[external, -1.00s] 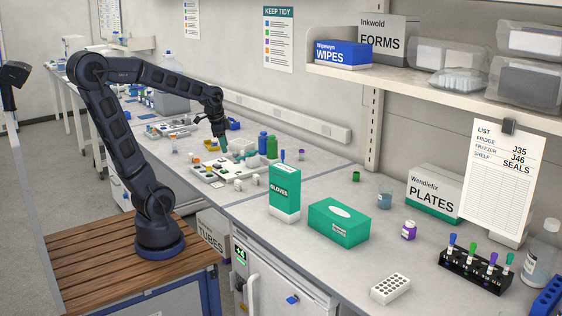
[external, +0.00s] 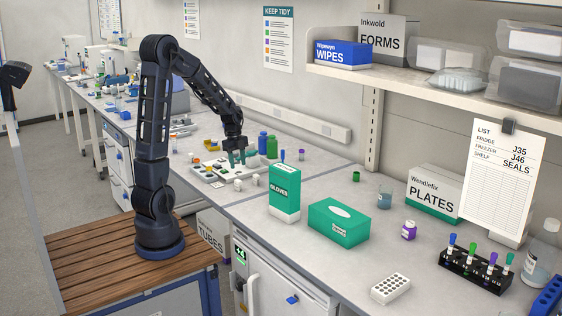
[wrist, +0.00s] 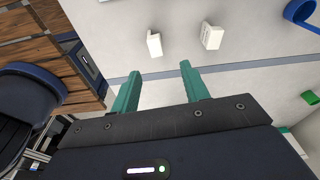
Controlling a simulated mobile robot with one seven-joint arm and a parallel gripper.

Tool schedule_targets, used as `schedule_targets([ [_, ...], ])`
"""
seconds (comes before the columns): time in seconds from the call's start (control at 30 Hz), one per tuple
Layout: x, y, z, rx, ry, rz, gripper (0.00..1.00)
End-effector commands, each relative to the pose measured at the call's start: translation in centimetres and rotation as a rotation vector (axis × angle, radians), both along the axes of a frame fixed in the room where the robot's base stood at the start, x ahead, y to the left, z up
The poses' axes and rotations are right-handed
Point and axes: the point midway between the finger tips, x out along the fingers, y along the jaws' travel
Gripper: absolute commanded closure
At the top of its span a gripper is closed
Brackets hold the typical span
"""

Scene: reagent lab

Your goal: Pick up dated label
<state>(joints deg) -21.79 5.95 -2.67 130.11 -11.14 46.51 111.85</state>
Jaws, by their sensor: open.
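A small flat white piece (external: 217,184) lies on the bench near its front edge in the external view. It may be the dated label, but it is too small to read. My gripper (external: 237,160) hangs over the bench, above and to the right of that piece, pointing down. In the wrist view its two teal fingers (wrist: 160,70) are apart with nothing between them. Two small white blocks, one left (wrist: 154,44) and one right (wrist: 212,37), sit beyond the fingertips. I cannot make out any dated label in the wrist view.
A white tray (external: 203,174) with small items lies beside the gripper. A tall gloves box (external: 285,190) and a green tissue box (external: 339,222) stand to the right. Bare bench lies between them.

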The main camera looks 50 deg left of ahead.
Motion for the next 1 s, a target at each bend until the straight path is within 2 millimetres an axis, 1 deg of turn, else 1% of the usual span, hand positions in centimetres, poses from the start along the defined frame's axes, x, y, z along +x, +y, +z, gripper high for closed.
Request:
schedule_targets([
  [0.3, 0.0, -0.6, -4.2, -0.001, 0.005, -0.003, 0.55],
  [0.4, -0.1, -0.7, -5.0, -0.001, 0.004, -0.003, 0.55],
  [0.57, -0.1, -0.7, -5.8, -0.001, 0.003, -0.001, 0.55],
  [0.67, -0.3, -0.6, -6.9, -0.001, 0.004, -0.002, 0.55],
  [0.8, -0.7, -0.5, -8.9, -0.001, 0.005, -0.002, 0.55],
  [0.9, -0.6, -0.7, -10.0, -0.001, 0.003, -0.001, 0.55],
  [1.0, -0.6, -0.7, -10.5, -0.001, 0.002, -0.001, 0.55],
])
